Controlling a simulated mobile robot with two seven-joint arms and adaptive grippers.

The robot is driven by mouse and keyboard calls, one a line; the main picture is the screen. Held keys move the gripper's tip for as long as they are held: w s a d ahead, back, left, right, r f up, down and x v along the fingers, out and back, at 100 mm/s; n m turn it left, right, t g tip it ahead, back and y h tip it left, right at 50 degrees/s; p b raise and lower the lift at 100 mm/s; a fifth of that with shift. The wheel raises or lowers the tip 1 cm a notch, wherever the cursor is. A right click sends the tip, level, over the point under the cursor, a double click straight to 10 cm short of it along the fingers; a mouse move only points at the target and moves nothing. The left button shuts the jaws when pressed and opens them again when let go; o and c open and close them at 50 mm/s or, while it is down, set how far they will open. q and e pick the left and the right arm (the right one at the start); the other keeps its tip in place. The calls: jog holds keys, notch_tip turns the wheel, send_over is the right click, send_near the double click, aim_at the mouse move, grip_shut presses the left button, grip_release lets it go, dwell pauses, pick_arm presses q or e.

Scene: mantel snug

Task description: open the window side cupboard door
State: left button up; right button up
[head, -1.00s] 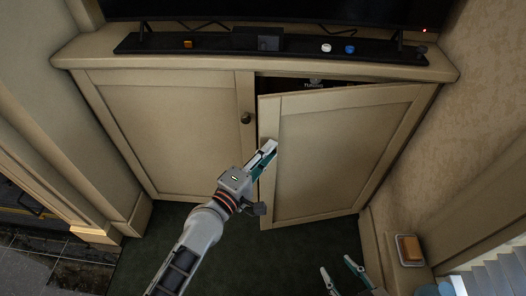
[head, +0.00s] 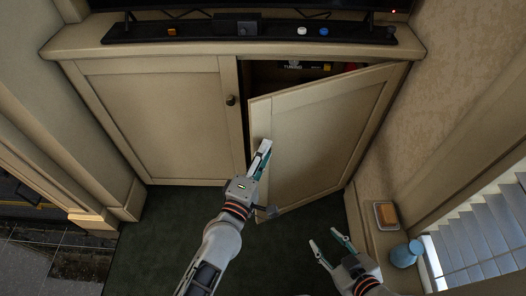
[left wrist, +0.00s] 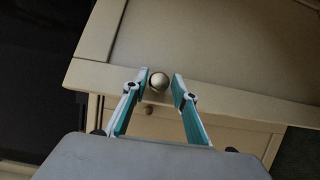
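The window side cupboard door (head: 318,140) is the right-hand one, on the window's side. It stands ajar, its left edge swung out, with a dark gap along its top and left. My left gripper (head: 259,158) is at that left edge. In the left wrist view its fingers (left wrist: 160,84) stand apart on either side of the door's round knob (left wrist: 159,81), with a small gap showing on the right of the knob. The knob is hidden in the head view. My right gripper (head: 328,246) is open and empty, low in front of the door.
The left cupboard door (head: 155,125) is shut, with a dark knob (head: 231,100). A wall ledge at right holds a soap-like block in a dish (head: 387,214) and a blue vase (head: 406,254), close to my right gripper. Green carpet (head: 165,240) lies clear in front.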

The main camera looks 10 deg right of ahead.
pick_arm(q)
jog(key=shift+o, duration=0.2)
jog(key=shift+a, duration=0.1)
jog(key=v, duration=1.2)
jog(key=shift+c, duration=0.5)
